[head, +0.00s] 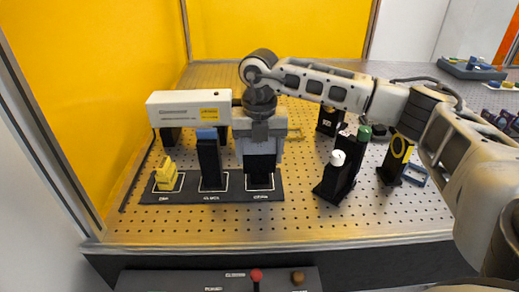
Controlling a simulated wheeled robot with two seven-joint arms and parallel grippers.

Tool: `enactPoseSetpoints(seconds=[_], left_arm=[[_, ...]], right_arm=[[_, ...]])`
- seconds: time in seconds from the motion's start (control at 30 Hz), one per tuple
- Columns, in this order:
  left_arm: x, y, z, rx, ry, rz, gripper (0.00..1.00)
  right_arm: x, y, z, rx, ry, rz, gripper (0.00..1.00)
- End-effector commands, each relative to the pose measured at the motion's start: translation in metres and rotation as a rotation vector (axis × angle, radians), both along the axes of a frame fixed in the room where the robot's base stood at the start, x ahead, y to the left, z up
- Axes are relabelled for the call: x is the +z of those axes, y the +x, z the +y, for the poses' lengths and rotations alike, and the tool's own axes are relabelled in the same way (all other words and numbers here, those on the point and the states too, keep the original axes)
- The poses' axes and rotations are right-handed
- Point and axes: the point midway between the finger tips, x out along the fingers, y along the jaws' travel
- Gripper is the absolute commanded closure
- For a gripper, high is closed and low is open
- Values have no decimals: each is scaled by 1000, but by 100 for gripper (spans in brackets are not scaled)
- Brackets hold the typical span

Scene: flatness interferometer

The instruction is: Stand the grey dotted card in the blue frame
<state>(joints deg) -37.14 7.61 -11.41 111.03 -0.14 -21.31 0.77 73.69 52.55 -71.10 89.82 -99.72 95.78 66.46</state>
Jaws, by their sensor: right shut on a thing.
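My right gripper (260,150) comes in from the right and points down over the right-hand place of a black base plate (230,198). It is shut on a dark upright piece (259,178) standing there; the gripper hides most of it. I cannot make out a grey dotted card. A small blue frame-like piece (415,175) lies on the perforated table at the right, partly behind a black post with a yellow ring (399,150). My left gripper is not in view.
A yellow piece (166,175) and a black post with a blue top (209,160) stand on the plate. A white instrument box (188,108) is behind. A black mount with a white knob (337,175) stands to the right. The front of the perforated table (200,228) is clear.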

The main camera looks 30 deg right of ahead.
Motion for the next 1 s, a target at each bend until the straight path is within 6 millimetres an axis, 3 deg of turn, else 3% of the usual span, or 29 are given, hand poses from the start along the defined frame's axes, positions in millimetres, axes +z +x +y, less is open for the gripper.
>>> enactPoseSetpoints(seconds=[0.97, 1.0], left_arm=[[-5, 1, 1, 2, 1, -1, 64], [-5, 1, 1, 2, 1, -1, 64]], right_arm=[[-8, 0, 0, 0, 0, -1, 58], [-7, 0, 0, 0, 0, -1, 26]])
